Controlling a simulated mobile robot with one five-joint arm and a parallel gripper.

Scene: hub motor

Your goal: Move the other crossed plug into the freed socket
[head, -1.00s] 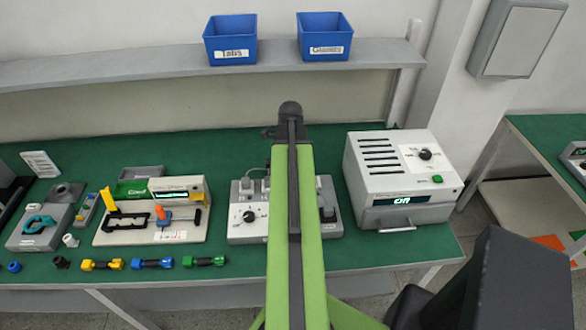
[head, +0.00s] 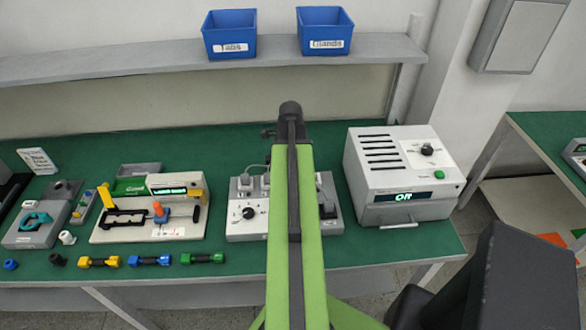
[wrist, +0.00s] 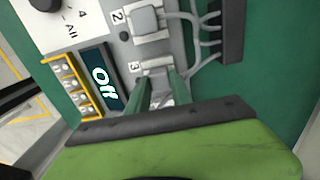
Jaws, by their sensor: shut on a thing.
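The grey socket box (head: 243,228) stands on the green bench, partly hidden behind my arm in the head view. In the wrist view its panel (wrist: 88,42) shows the printed numbers 2 and 3 and a display reading "Off". A grey plug (wrist: 145,20) with a grey cable sits by number 2. My gripper (wrist: 160,88) is beside number 3, its green fingers shut on a pale plug (wrist: 160,98) that they partly hide. I cannot tell whether this plug is seated in a socket. A black plug or switch (head: 328,211) shows at the box's right side in the head view.
Grey cables (wrist: 200,35) run close to the right of my fingers, beside a dark bar (wrist: 233,30). A grey oven-like unit (head: 402,175) stands right of the box. A fixture (head: 150,215) stands to its left, with coloured parts along the bench front.

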